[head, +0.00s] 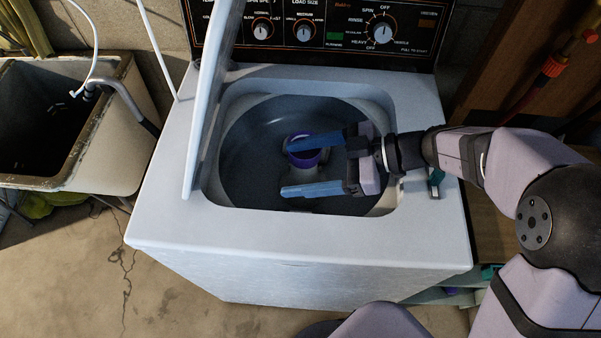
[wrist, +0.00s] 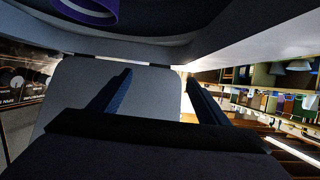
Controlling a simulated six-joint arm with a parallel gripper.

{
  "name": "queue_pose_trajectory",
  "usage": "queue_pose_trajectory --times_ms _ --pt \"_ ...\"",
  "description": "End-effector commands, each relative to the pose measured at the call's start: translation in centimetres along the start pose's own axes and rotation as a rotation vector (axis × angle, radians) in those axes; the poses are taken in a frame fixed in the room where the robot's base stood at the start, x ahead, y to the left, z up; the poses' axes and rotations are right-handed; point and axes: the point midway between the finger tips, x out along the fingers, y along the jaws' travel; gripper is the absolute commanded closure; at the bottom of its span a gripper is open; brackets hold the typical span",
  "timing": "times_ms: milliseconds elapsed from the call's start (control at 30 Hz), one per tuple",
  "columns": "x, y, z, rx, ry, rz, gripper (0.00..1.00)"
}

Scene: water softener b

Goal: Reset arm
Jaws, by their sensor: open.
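My gripper (head: 287,168) is over the tub opening of the white washing machine (head: 290,235) in the head view. Its two blue fingers are spread wide and point left, with nothing held between them. The spread fingers also show in the wrist view (wrist: 158,82). A round purple and white piece (head: 308,158) is at the middle of the dark tub (head: 245,145), partly hidden behind the upper finger. I cannot tell whether it is a loose cup or part of the machine. A purple rim (wrist: 88,10) shows at the top of the wrist view.
The machine's white lid (head: 207,100) stands raised left of the opening. The control panel (head: 330,25) rises behind. A worn sink (head: 105,130) with a hose is at the left. A wooden surface (head: 485,215) adjoins the machine at the right. Bare floor lies in front.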

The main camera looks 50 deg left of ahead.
Motion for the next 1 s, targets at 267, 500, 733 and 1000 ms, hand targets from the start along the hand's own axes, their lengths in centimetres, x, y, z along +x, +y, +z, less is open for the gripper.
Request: queue_pose_trajectory --times_ms 267,500,733,1000 --pt "-0.3 0.0 -0.7 0.0 0.0 0.0 0.3" --pt "-1.3 1.9 -0.6 0.003 -0.016 0.094 0.3" --pt "-8.1 9.6 1.3 0.058 -0.112 0.499 0.3" --pt "-24.2 13.9 7.7 0.305 -0.354 1.074 0.3"
